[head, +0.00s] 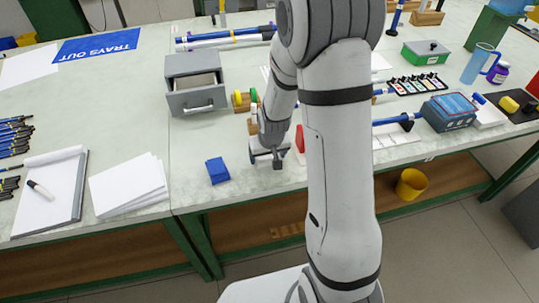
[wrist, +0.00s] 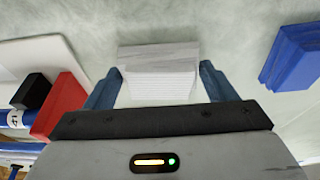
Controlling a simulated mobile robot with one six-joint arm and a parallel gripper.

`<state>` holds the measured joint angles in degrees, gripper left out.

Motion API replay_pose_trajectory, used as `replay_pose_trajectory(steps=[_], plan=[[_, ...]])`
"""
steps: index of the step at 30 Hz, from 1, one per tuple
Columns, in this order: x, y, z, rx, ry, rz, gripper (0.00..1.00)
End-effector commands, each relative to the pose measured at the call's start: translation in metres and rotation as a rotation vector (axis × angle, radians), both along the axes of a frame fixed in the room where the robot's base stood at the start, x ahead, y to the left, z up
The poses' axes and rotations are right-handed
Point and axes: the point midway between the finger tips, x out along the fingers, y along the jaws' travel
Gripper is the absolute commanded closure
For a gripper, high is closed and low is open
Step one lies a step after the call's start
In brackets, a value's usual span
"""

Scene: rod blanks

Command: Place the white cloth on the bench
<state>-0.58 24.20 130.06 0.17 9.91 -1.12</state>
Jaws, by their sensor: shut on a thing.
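The white cloth (wrist: 158,72) shows in the wrist view as a folded, layered block between the two blue-grey fingertips. My gripper (wrist: 160,88) is shut on it, with a finger against each side. In the head view my gripper (head: 268,160) points down near the front edge of the pale bench (head: 262,203). The cloth cannot be made out there, hidden by my gripper. I cannot tell whether the cloth touches the bench top.
A blue folded block (head: 218,171) lies left of my gripper, and a red block (head: 300,138) stands close on its right. A grey drawer box (head: 195,83) is behind. White sheets (head: 128,186) lie further left. Bench top around the blue block is clear.

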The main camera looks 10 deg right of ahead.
Motion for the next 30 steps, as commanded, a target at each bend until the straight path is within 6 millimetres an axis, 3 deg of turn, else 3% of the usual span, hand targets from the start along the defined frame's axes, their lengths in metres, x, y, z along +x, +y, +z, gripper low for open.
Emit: replay_pose_trajectory(steps=[11, 12, 18, 20, 30], plan=[[0.0, -0.0005, -0.0063, 0.0, -0.001, -0.001, 0.47], [0.0, -0.0005, -0.0067, 0.0, -0.001, -0.001, 0.21], [0.0, -0.0007, -0.0055, -0.001, -0.001, -0.001, 0.05], [0.0, -0.0008, -0.0055, -0.001, -0.001, -0.001, 0.0], [-0.0004, -0.0011, 0.0003, 0.0, -0.002, -0.002, 0.0]])
